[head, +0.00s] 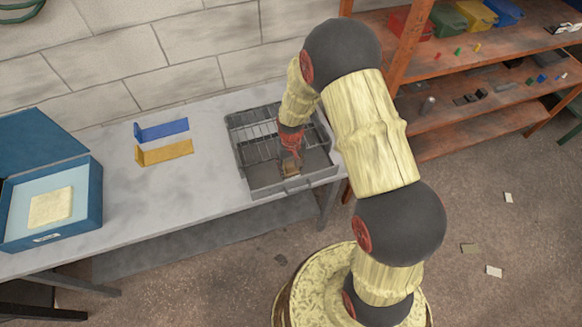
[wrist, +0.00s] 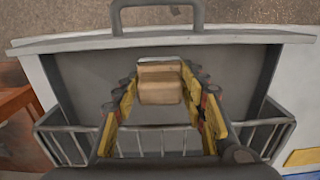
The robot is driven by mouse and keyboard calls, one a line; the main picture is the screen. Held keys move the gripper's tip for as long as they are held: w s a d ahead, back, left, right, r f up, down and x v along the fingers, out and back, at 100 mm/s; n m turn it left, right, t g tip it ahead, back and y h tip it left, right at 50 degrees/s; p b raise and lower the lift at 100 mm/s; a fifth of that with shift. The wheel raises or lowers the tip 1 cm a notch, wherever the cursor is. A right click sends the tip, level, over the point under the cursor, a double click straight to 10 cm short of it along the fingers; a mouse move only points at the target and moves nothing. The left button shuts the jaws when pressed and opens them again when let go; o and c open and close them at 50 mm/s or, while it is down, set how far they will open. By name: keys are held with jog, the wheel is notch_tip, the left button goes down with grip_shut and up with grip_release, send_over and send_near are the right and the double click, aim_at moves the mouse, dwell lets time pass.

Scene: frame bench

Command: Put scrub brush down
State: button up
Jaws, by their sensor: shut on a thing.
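The scrub brush (wrist: 160,88) shows in the wrist view as a small tan-brown block with a pale top edge. My gripper (wrist: 158,76) has its yellow-padded fingers on either side of the brush and is shut on it. In the head view my gripper (head: 291,160) reaches down into a grey metal tray with a wire rack (head: 262,194) on the bench, over its front, solid-floored part. The brush shows there only as a small brown patch under the fingers. I cannot tell whether it touches the tray floor.
The tray has a front handle (head: 298,184) and a wire basket at the back. A blue strip (head: 165,130) and a yellow strip (head: 165,153) lie left of it on the bench (head: 205,175). An open blue box (head: 90,210) stands at far left. Orange shelves (head: 455,115) stand at right.

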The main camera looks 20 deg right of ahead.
jog(key=o, duration=1)
jog(key=shift+r, duration=0.1)
notch_tip(320, 180, up, 12)
jog(key=shift+f+p, duration=0.2)
jog(key=shift+p, duration=0.45)
notch_tip(320, 180, up, 10)
jog(key=t, duration=0.1)
send_over(291, 165)
jog(key=s, duration=0.1)
jog(key=s+r+t, duration=0.2)
jog(key=s+r, duration=0.5)
jog(key=r, duration=0.5)
jog(key=s+r+t, duration=0.2)
jog(key=s+r, duration=0.6)
jog(key=s, duration=0.6)
jog(key=shift+r+t, duration=0.3)
jog(key=shift+r, duration=0.05)
